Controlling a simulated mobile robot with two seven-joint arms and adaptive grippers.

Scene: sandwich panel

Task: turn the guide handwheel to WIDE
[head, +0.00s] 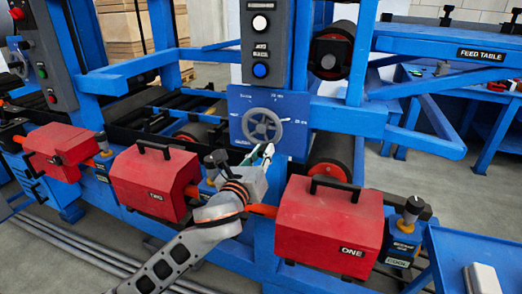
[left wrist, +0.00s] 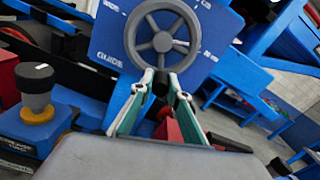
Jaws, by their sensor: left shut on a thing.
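The grey guide handwheel (head: 262,125) is a spoked wheel on a blue plate (head: 238,98) in the middle of the machine. It also shows at the top of the left wrist view (left wrist: 163,40). My left gripper (head: 268,150) reaches up from below. Its green and white fingers (left wrist: 160,80) are closed in at the wheel's lower rim, shut on the handwheel there. The fingers hide a little of that rim. My right gripper is not in view.
Red covers marked TWO (head: 150,185) and ONE (head: 325,225) flank my left arm. A button panel (head: 262,45) hangs above the wheel. A dark roller (head: 332,58) is at the upper right. The blue feed table (head: 440,48) stands behind at the right.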

